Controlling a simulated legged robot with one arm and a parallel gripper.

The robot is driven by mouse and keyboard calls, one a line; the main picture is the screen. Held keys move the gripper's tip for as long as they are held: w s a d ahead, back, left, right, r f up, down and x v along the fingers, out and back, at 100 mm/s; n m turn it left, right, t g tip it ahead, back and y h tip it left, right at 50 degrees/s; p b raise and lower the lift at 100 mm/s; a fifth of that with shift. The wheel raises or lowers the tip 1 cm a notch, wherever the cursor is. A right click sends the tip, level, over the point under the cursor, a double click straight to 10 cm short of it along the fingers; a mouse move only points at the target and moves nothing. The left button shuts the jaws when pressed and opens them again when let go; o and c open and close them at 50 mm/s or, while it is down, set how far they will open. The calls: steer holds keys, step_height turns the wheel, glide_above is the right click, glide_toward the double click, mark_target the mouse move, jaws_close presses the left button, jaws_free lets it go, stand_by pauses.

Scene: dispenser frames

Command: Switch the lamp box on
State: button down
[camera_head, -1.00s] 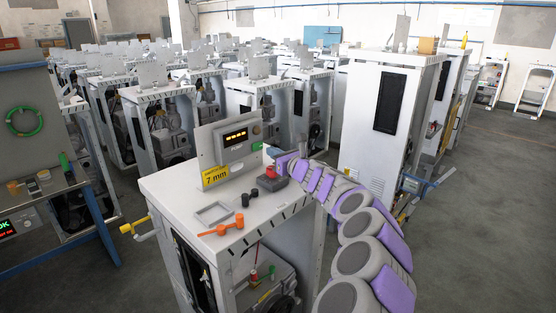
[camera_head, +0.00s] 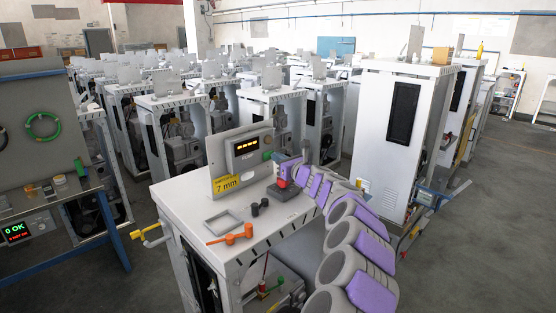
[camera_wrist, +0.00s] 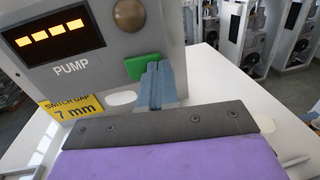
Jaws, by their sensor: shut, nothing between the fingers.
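The lamp box (camera_head: 246,146) is a grey box on an upright panel on the white cabinet (camera_head: 180,196). Its dark window with lit amber lamps (camera_wrist: 55,40) and the word PUMP show in the wrist view. A brown round knob (camera_wrist: 129,14) is at its upper right. A green block (camera_wrist: 148,66) is at its lower right; in the head view the green block (camera_head: 267,156) is small. My gripper (camera_wrist: 155,70) is shut and empty, its blue-grey fingers overlapping the green block's right part. I cannot tell whether they touch. In the head view my gripper (camera_head: 278,157) is right of the panel.
A yellow "SWITCH GAP 7 mm" sign (camera_wrist: 70,107) is below the lamp box. A red button (camera_head: 282,183), black knobs (camera_head: 259,206), an orange handle (camera_head: 231,235) and a grey frame (camera_head: 222,219) lie on the cabinet top. Another tall cabinet (camera_head: 375,120) stands behind right.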

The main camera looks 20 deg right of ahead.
steer(key=s+d+p, duration=0.3)
steer(key=s+d, duration=0.3)
steer(key=s, duration=0.5)
steer(key=shift+s+d+y, duration=0.3)
steer(key=shift+s+d, duration=0.05)
steer(key=shift+s, duration=0.05)
steer(key=shift+d, duration=0.2)
